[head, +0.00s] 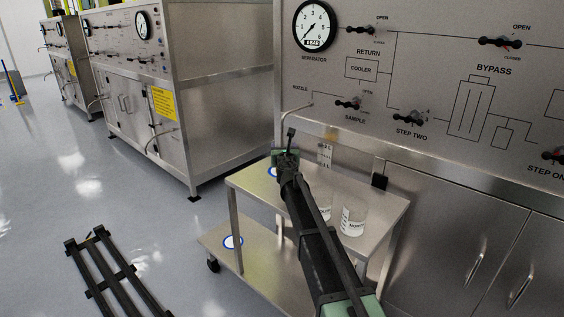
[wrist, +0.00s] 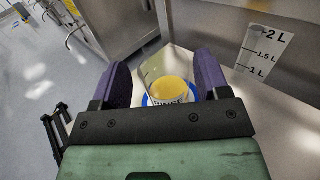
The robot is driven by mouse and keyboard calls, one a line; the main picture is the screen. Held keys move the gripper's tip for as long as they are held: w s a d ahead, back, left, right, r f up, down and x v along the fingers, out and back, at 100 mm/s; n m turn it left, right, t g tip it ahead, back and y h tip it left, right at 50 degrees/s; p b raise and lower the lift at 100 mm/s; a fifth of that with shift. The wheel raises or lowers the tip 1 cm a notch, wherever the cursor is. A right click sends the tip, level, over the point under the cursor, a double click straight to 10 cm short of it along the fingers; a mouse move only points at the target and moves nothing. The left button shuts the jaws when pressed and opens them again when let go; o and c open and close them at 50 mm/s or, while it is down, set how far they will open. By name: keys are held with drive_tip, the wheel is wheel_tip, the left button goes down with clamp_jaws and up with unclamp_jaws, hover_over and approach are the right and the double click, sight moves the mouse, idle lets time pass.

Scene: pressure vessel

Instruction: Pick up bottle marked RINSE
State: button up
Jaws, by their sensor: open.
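In the wrist view a clear container with yellow contents (wrist: 168,89) stands on a blue-and-white ring on the cart top. Dark lettering low on its front is partly cut off by my gripper body and looks like RINSE. My gripper (wrist: 163,78) is open, with one purple finger on each side of the container. I cannot tell whether the fingers touch it. In the head view my gripper (head: 286,158) is over the far left corner of the cart top, and my arm hides most of what stands there.
The steel cart (head: 385,208) also holds a clear labelled beaker (head: 354,220), with another partly behind my arm. The steel control panel (head: 430,80) rises behind the cart. Open floor lies left.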

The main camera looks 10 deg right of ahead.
sight(282, 143)
drive_tip(key=w, duration=0.6)
drive_tip(key=shift+d, duration=0.15)
drive_tip(key=shift+s, duration=0.1)
drive_tip(key=shift+r, duration=0.1)
clamp_jaws()
drive_tip(key=shift+r, duration=0.1)
